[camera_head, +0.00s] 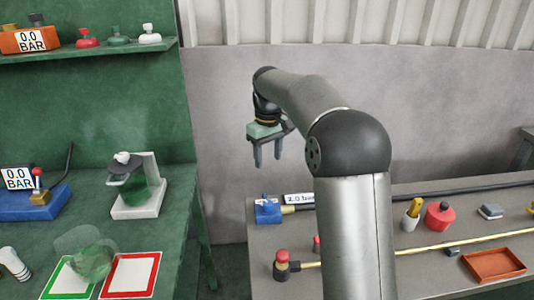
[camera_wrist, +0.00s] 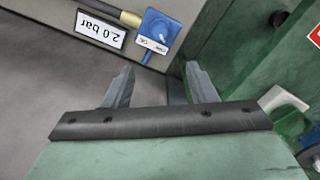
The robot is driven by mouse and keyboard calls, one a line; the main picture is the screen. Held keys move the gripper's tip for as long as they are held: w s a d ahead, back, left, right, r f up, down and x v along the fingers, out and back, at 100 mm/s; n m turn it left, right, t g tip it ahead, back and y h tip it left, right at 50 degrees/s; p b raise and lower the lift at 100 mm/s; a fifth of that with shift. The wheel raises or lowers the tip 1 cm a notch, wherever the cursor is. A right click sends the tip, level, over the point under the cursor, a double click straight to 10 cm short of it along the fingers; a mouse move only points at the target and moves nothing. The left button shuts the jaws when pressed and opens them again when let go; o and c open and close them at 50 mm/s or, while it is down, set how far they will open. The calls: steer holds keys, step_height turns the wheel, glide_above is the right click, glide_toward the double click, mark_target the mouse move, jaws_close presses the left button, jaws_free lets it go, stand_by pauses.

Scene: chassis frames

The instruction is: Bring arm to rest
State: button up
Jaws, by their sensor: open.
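My gripper (camera_head: 267,155) hangs from my arm near the middle of the head view, fingers pointing down, in the air in front of the grey wall. It is above the gap between the green bench and the grey table. In the wrist view my gripper (camera_wrist: 160,90) shows its two fingers spread apart with nothing between them. Nothing touches the fingers. My arm is bent, and its upper links cover part of the grey table.
The green bench (camera_head: 190,225) at left holds a white stand (camera_head: 137,200), a blue gauge block (camera_head: 40,205) and red and green framed squares. The grey table (camera_head: 420,265) holds a blue block (camera_head: 267,211), a "2.0 bar" label (camera_head: 299,198), a brass rod and an orange tray (camera_head: 493,265).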

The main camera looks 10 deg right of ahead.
steer(key=s+f+m, duration=0.2)
steer(key=s+f, duration=0.2)
steer(key=s, duration=1.4)
steer(key=s+a+f+m, duration=0.1)
steer(key=s+f, duration=0.3)
steer(key=s, duration=1.3)
steer(key=shift+s+f+m+p, duration=0.35)
steer(key=shift+s+f+m, duration=0.05)
steer(key=shift+m, duration=0.4)
steer(key=shift+c, duration=0.3)
